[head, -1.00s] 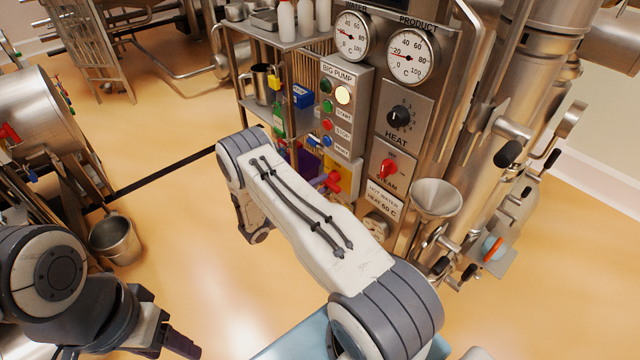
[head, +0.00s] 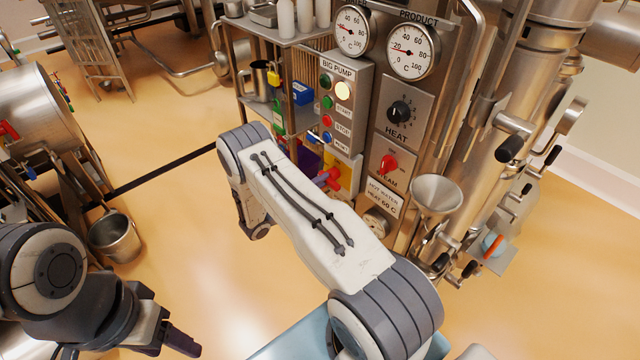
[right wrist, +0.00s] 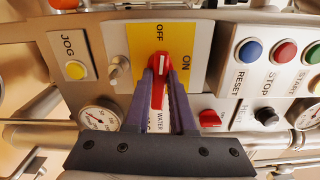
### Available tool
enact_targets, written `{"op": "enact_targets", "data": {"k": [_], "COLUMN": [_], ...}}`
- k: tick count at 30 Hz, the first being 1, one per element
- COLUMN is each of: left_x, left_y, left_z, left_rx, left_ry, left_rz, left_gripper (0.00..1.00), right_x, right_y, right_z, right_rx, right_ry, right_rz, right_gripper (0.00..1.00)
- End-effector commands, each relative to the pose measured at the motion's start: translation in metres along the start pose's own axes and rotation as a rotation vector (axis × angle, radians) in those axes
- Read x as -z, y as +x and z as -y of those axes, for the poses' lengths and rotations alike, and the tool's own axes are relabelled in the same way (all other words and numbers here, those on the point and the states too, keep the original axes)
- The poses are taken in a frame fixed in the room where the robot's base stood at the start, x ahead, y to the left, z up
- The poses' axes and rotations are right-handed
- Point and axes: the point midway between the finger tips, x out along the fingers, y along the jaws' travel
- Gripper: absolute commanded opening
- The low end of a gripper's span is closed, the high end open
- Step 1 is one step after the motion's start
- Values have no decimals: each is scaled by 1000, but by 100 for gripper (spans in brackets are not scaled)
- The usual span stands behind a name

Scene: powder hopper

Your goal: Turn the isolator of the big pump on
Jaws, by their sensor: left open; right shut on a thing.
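The isolator is a red handle (right wrist: 158,82) on a yellow plate (right wrist: 197,42) marked OFF and ON, in the right wrist view. The handle lies along the direction of the OFF mark, with ON off to its right in that picture. My right gripper (right wrist: 165,88) is shut on the handle, a purple finger on each side. In the head view the yellow plate (head: 347,178) shows below the BIG PUMP box (head: 341,110), and my right arm partly hides it. My left gripper (head: 184,342) is open and empty at the lower left, over the floor.
RESET (right wrist: 250,49), STOP and START buttons sit beside the plate, a yellow JOG button (right wrist: 75,69) on its other side. The HEAT knob (head: 400,114), red STEAM knob (head: 389,165) and steel funnel (head: 436,197) stand close to the right arm. Open floor lies left.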

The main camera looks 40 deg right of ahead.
Motion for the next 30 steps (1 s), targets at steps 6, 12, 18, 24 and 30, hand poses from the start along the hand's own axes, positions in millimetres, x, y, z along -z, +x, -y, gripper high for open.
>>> {"op": "enact_targets", "data": {"k": [6,12,18,24,30], "left_x": [-1,-1,-2,-2,-3], "left_y": [13,24,34,44,54], "left_z": [1,2,2,3,4], "left_rx": [0,0,0,0,0], "left_ry": [0,0,0,0,0], "left_rz": [0,0,0,0,0], "left_gripper": [59,59,59,59,59], "right_x": [0,0,0,0,0], "right_y": [-1,-1,-1,-1,-1], "right_z": [-3,-3,-3,-3,-4], "right_rx": [-1,-1,-2,-2,-2], "right_ry": [168,358,547,736,926], "right_rz": [0,0,0,0,0], "right_gripper": [0,0,0,0,0]}}
